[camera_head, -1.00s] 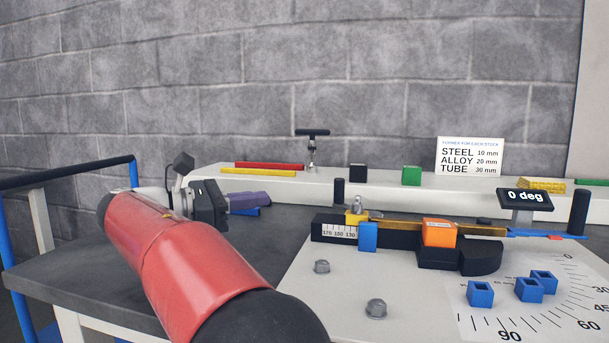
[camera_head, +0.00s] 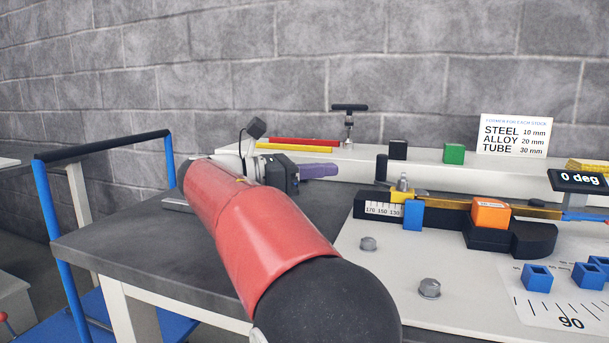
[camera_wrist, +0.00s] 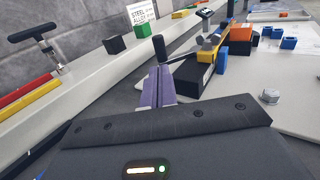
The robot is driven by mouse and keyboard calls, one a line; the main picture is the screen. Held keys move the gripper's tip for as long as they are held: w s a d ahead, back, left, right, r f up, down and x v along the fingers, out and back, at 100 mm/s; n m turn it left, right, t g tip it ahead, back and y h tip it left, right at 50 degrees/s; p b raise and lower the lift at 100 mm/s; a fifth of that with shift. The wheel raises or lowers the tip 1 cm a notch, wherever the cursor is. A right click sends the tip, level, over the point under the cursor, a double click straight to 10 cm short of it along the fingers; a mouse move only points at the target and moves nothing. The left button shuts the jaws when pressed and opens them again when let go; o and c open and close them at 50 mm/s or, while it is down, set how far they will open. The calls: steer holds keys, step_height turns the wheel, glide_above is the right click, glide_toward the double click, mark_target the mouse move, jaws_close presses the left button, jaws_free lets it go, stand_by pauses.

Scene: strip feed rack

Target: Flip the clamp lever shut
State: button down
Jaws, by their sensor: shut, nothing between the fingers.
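An upright black handle (camera_head: 381,167), which looks like the clamp lever, stands at the left end of the strip rack (camera_head: 368,208). It also shows in the wrist view (camera_wrist: 159,47), just beyond my fingertips. My gripper (camera_head: 336,169) has purple fingers that are shut and empty. They point right toward the handle, with a small gap in the picture; I cannot tell whether they touch. In the wrist view my fingers (camera_wrist: 160,70) lie left of the rack. The handle's lower end is hard to make out.
An orange block (camera_head: 490,213) and a blue block (camera_head: 412,215) sit on the rack. A pale ledge (camera_head: 345,160) behind carries red and yellow bars, a T-handled screw (camera_head: 349,125), and black and green cubes. Bolt heads (camera_head: 429,288) stand on the front plate. The grey bench left is mostly clear.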

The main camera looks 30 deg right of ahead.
mark_target(377, 165)
steer(key=b+x, duration=0.1)
steer(key=x, duration=0.7)
steer(key=shift+w+d+r+p, duration=0.1)
steer(key=shift+p, duration=0.25)
